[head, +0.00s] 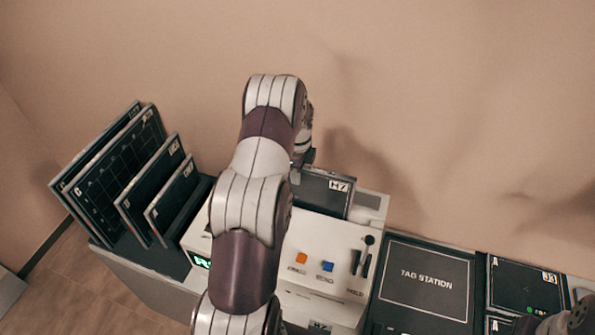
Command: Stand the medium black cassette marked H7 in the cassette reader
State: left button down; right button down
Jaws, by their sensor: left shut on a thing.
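The black cassette marked H7 (325,192) is upright at the back of the cassette reader (327,245), its white label at the upper right corner. Its left part is hidden by my left arm. Its lower edge meets the reader's top in the picture, but I cannot tell whether it is seated in the slot. My left gripper (304,160) is at the cassette's upper left, mostly hidden behind my own wrist, and is shut on it. The reader is white, with an orange button, a blue button and dark levers on top. My right gripper is out of view.
A dark rack (142,256) at the left holds several upright black cassettes (118,170). A flat tag station (426,280) lies right of the reader. Black cassettes (525,286) lie further right. The wall stands close behind; part of my right arm shows at bottom right.

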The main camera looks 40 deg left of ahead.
pick_arm(q)
jog(key=shift+f, duration=0.1)
jog(key=c, duration=0.9)
grip_release()
jog(key=shift+c, duration=0.2)
notch_tip(320, 180, up, 7)
jog(key=b, duration=0.3)
notch_tip(320, 180, up, 5)
jog(key=p, duration=0.4)
jog(key=shift+d, duration=0.15)
jog(key=shift+r+p, duration=0.4)
jog(key=shift+r, duration=0.05)
